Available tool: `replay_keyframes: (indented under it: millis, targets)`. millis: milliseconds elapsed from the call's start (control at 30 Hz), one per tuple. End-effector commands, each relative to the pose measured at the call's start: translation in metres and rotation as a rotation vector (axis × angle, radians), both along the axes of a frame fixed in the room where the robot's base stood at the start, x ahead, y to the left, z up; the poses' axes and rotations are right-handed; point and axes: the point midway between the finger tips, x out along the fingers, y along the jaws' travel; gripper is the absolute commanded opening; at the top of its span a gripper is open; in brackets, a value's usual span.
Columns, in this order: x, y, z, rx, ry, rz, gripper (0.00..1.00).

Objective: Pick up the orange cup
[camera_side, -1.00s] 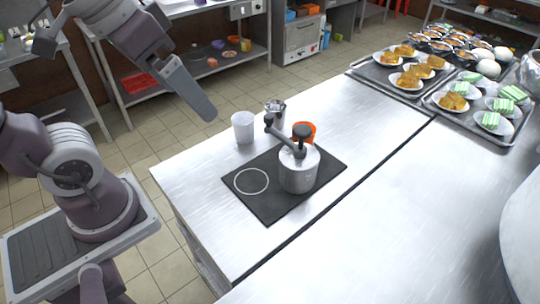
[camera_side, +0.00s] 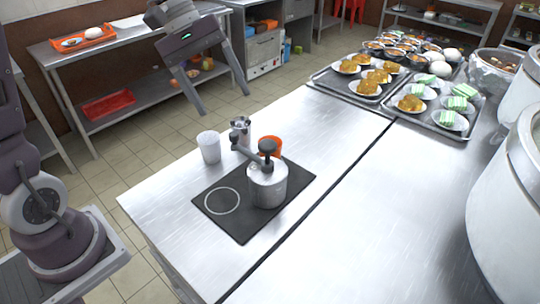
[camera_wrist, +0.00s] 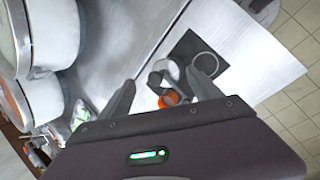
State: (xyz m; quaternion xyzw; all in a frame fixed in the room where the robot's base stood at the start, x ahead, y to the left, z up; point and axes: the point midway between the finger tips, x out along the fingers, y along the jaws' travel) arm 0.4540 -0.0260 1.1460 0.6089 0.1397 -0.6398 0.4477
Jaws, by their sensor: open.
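The orange cup (camera_side: 270,143) stands on the steel counter, just behind a silver pot with a dark crank-like handle (camera_side: 267,186), which hides its lower part. In the wrist view the orange cup (camera_wrist: 168,99) shows between my fingers, partly covered by the pot's handle and my gripper body. My gripper (camera_side: 225,103) is open and empty, in the air to the upper left of the cup in the side view, well apart from it. Both spread fingers also show in the wrist view.
The pot stands on a black mat (camera_side: 228,224). Trays (camera_side: 330,80) of plated food lie at the back right. Large pots (camera_side: 510,190) stand at the right. The counter's front is bare.

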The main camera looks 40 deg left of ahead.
Motion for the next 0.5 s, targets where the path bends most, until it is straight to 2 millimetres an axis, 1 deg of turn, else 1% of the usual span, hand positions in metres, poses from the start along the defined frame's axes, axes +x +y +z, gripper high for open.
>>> replay_keyframes:
  millis: [33,67,100,167,200,233,300,333,400,500]
  targets:
    - [0.029,0.019,-0.020,-0.094,0.070,0.111,0.73]
    - [0.046,0.030,-0.032,-0.157,0.108,0.183,0.73]
    - [0.067,0.047,-0.049,-0.242,0.155,0.280,0.73]
    - [0.096,0.075,-0.080,-0.371,0.224,0.424,0.73]
    - [0.111,0.095,-0.102,-0.461,0.267,0.519,0.73]
    - [0.121,0.110,-0.120,-0.526,0.296,0.589,0.73]
    - [0.136,0.138,-0.158,-0.663,0.355,0.720,0.73]
    - [0.138,0.140,-0.171,-0.710,0.378,0.740,0.73]
    - [0.138,0.138,-0.196,-0.791,0.421,0.755,0.73]
    - [0.138,0.137,-0.218,-0.869,0.457,0.772,0.73]
